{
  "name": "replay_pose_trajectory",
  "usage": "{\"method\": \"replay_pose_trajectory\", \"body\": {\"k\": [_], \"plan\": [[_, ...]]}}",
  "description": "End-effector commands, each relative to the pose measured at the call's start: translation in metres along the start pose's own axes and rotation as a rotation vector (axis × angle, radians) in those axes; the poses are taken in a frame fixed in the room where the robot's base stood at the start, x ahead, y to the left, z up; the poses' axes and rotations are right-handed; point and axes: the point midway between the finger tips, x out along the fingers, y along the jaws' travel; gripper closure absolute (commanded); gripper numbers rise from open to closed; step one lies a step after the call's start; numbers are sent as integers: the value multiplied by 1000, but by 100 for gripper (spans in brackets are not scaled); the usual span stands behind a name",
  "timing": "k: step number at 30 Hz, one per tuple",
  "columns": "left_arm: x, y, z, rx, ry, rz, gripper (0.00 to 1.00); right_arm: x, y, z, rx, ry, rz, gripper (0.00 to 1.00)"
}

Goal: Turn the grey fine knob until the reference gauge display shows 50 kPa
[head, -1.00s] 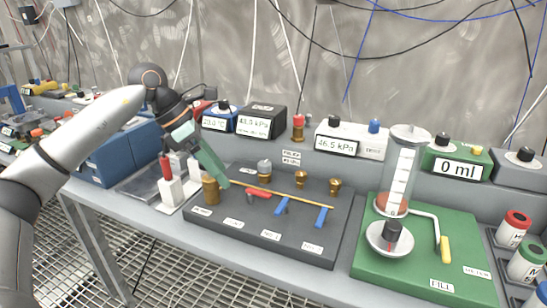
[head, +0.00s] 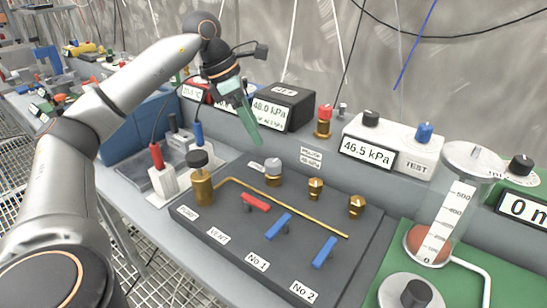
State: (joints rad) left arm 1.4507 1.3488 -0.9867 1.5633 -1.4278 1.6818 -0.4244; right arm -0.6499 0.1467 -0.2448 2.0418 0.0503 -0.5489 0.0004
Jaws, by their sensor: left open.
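The grey fine knob (head: 273,165) sits on a brass fitting at the back of the dark panel (head: 225,240). The black gauge box (head: 290,102), likely the reference gauge, has a display (head: 268,113) that reads about 48.0 kPa. My left gripper (head: 256,138) has green fingers and is open. It hangs above and slightly left of the grey knob, apart from it, with nothing seen between the fingers. Its arm comes in from the left. My right gripper is not in view.
A white TEST gauge (head: 367,150) reads 46.5 kPa. The panel carries a black-topped brass pump (head: 203,180), a red lever (head: 255,202), two blue levers (head: 279,226) and a brass pipe. A glass cylinder (head: 445,215) stands on a green board at right.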

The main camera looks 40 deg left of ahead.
Motion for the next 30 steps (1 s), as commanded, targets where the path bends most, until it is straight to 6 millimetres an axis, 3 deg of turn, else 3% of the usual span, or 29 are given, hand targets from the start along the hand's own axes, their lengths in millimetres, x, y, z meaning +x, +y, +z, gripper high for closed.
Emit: {"method": "replay_pose_trajectory", "body": {"k": [6,13,18,27,30], "plan": [[50,0,-1,1,3,-2,22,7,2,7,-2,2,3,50],[86,0,-1,0,2,-2,22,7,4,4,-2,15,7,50],[97,0,0,-1,1,-1,22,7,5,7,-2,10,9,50],[99,0,0,-1,0,-1,22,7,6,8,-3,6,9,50],[98,0,0,-1,0,-1,33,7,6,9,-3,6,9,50]]}}
